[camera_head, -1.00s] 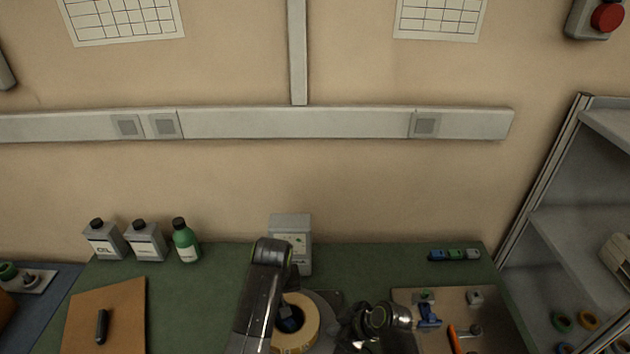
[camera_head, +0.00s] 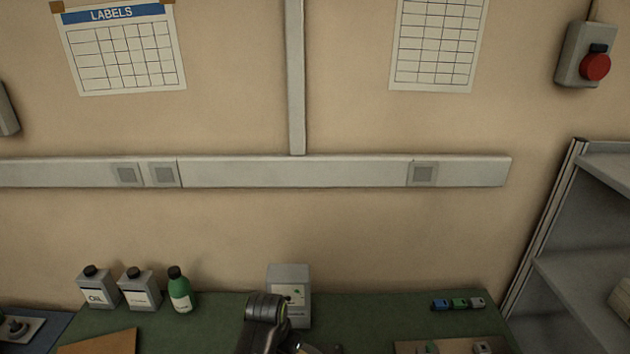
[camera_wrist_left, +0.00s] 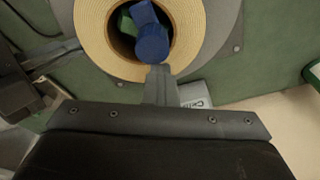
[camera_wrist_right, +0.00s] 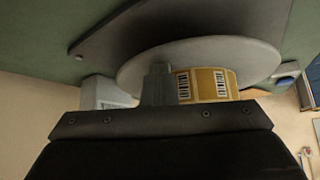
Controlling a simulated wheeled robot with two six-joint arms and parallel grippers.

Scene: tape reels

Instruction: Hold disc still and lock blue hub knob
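In the left wrist view, the blue hub knob (camera_wrist_left: 151,42) sits in the core of a cream tape roll (camera_wrist_left: 95,55), with a green part (camera_wrist_left: 126,24) beside it. A grey disc (camera_wrist_left: 222,40) lies behind the roll. My left gripper (camera_wrist_left: 162,70) has its tip at the knob's lower edge; one finger shape shows, so its opening and any contact are unclear. In the right wrist view, my right gripper (camera_wrist_right: 158,68) overlaps the rim of the grey disc (camera_wrist_right: 215,58), beside the yellow roll edge (camera_wrist_right: 205,84). Its hold on the disc cannot be told. Both grippers are out of the head view.
In the head view, a grey box (camera_head: 289,285) stands behind my left arm on the green bench (camera_head: 225,315). Two grey bottles and a green bottle (camera_head: 179,290) stand at left. Small coloured blocks (camera_head: 459,304) lie at right, near a grey shelf (camera_head: 585,255).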

